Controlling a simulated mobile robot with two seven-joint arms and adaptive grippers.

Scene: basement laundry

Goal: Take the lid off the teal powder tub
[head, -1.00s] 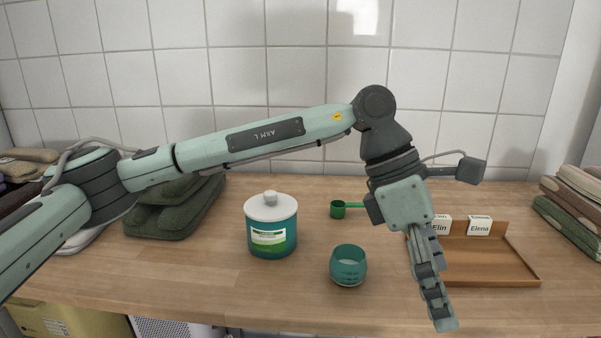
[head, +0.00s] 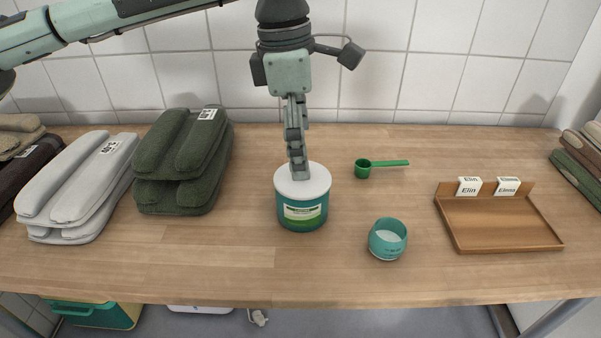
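The teal powder tub (head: 303,217) stands upright on the wooden counter, with its white lid (head: 315,185) on top. My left gripper (head: 298,172) points down from above, its fingertips at the lid's middle. The fingers are seen edge-on and hide the lid's knob, so I cannot tell whether they are closed around it. My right gripper is not in view.
A wooden tray (head: 500,225) with name cards is at the right. Folded green towels (head: 180,165) and grey towels (head: 80,185) lie left.

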